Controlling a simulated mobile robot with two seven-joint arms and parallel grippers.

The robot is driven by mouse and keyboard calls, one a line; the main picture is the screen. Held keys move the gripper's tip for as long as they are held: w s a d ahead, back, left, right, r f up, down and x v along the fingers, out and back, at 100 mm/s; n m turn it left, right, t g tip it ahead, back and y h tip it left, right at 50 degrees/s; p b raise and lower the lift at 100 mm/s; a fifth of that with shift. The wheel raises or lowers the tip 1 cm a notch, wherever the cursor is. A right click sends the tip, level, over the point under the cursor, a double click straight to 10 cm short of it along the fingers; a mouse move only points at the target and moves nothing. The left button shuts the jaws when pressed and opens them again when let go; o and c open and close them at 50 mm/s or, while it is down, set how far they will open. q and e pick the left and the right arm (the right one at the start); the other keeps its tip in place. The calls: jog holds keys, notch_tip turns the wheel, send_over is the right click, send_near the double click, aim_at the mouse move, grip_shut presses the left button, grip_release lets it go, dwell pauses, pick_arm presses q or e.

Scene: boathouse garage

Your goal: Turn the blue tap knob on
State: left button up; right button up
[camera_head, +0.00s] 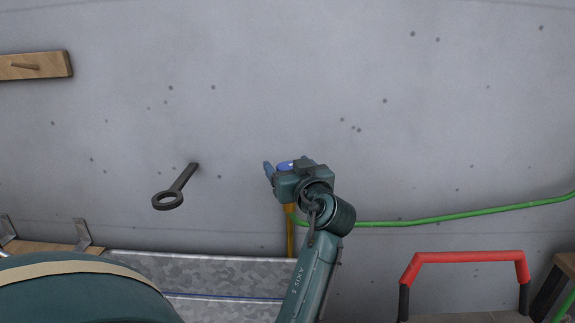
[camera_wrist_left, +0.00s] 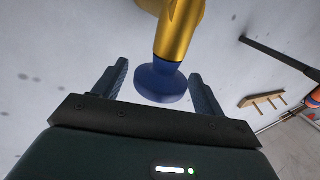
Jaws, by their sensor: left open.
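The blue tap knob (camera_wrist_left: 160,84) sits at the end of a brass tap (camera_wrist_left: 178,30) in the left wrist view. My left gripper (camera_wrist_left: 158,82) is open, with one finger on each side of the knob. Gaps show between the knob and both fingers in that view. In the head view only a small part of the blue knob (camera_head: 285,165) shows; my left gripper (camera_head: 274,167) covers the rest. A brass pipe (camera_head: 291,232) runs down below the gripper. My right gripper is not in view.
A green hose (camera_head: 450,219) runs right along the wall from near the tap. A dark ring-ended bar (camera_head: 182,182) sticks out left of the tap. A galvanized trough (camera_head: 200,272) stands below, and a red handle (camera_head: 465,257) is at lower right. A wooden peg rack (camera_head: 35,65) hangs upper left.

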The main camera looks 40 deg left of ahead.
pick_arm(q)
jog(key=shift+c, duration=0.3)
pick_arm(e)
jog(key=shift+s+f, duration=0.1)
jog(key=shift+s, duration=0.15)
pick_arm(q)
jog(key=c, duration=0.9)
jog(key=shift+f+n+g+y+b, duration=0.35)
jog(key=shift+g+b, duration=0.25)
jog(key=shift+b, duration=0.65)
jog(key=shift+n+g+y+b, duration=0.25)
jog(key=shift+n+g+b, duration=0.4)
jog(key=shift+g+b, duration=0.4)
jog(key=shift+r+n+g+b, duration=0.35)
jog(key=shift+n+g+b, duration=0.2)
jog(key=shift+b, duration=0.15)
jog(key=o, duration=1)
jog(key=shift+c, duration=0.2)
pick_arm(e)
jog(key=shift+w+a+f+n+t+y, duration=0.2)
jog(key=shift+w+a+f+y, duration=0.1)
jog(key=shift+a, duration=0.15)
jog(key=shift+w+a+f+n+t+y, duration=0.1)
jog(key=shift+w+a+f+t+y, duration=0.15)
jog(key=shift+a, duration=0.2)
